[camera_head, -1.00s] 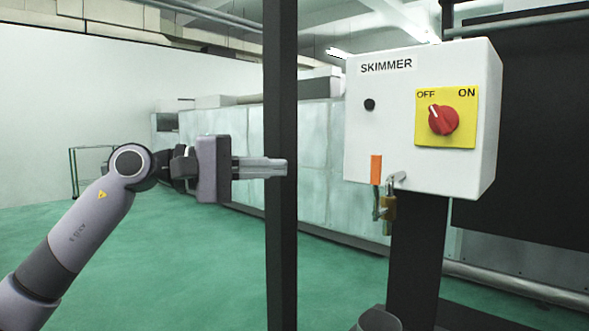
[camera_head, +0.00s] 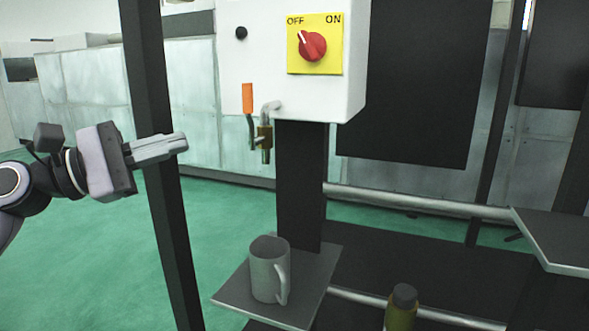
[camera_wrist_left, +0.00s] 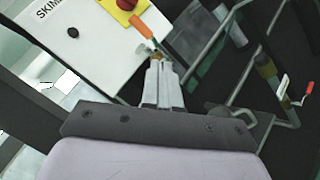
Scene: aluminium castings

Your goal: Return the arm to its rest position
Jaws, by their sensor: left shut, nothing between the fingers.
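My left arm comes in from the left in the head view. Its gripper (camera_head: 183,142) is shut and empty, and in the picture it overlaps a dark upright post (camera_head: 157,150). It stands left of the white control box (camera_head: 262,80), apart from it. In the left wrist view the gripper (camera_wrist_left: 157,62) is also shut, with the box (camera_wrist_left: 95,50) ahead of it. The red knob (camera_head: 312,46) on the yellow plate points towards OFF. My right gripper is not in view.
A grey mug (camera_head: 268,270) stands on a small shelf (camera_head: 318,268). A bottle (camera_head: 402,308) is at the bottom. Another shelf (camera_head: 555,240) is at right. Green floor is open at left.

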